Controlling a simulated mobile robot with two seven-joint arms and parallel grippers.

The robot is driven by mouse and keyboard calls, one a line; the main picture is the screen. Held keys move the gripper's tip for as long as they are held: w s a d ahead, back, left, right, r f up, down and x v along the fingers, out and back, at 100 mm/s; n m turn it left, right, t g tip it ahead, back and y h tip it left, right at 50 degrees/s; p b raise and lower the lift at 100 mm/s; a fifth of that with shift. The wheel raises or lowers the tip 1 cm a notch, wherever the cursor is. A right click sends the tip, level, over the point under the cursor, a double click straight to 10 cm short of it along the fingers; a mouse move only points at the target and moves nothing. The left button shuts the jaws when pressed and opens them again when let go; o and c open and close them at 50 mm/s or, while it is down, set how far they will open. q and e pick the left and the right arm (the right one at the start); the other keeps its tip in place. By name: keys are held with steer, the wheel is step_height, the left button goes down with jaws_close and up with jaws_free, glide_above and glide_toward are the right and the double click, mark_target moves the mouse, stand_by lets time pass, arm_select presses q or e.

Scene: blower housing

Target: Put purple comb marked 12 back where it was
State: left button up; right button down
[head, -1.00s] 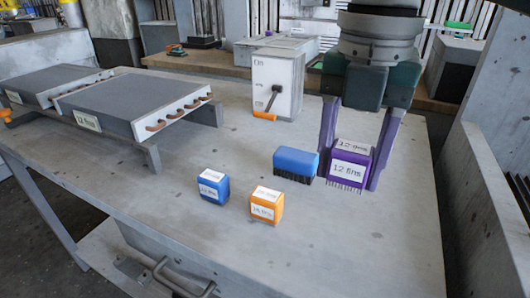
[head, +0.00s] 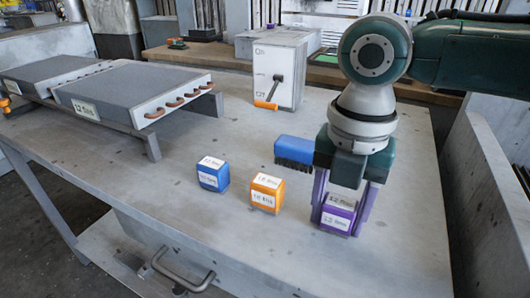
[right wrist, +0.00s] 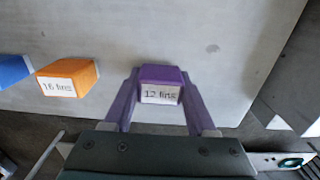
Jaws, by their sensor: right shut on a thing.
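The purple comb marked 12 fins (head: 337,218) is between the fingers of my right gripper (head: 340,220), at the front right of the grey table, right of the orange comb. My right gripper is shut on it, pointing down. In the right wrist view the comb (right wrist: 161,84) sits between both purple fingers, its label facing the camera. Whether its underside touches the table cannot be told. My left gripper is not in view.
An orange comb (head: 266,193) and a blue comb (head: 213,174) stand to the left. A blue brush (head: 294,152) lies behind. A white switch box (head: 279,75) and finned coils (head: 135,98) stand farther back. A drawer handle (head: 183,271) is below the table's front edge.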

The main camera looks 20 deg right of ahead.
mark_target(340, 203)
steer(key=shift+c, duration=1)
jaws_free()
steer(key=shift+f, duration=0.1)
step_height(340, 203, up, 12)
steer(key=shift+a+p, duration=0.1)
steer(key=shift+p, duration=0.85)
steer(key=s+a+f+m+t+y, duration=0.1)
steer(key=s+a+f+m, duration=0.2)
steer(key=a+f+m, duration=0.15)
steer(key=s+a+f+m+t+y, duration=0.1)
steer(key=s+a+f+m+y, duration=0.1)
steer(key=s+a+f+m, duration=0.3)
steer(key=s+d+m+t+h, duration=0.1)
steer(key=s+d+m, duration=0.5)
steer(key=m, duration=0.9)
steer(key=shift+s+d+t+h, duration=0.3)
steer(key=shift+s+h, duration=0.6)
steer(key=shift+s, duration=0.1)
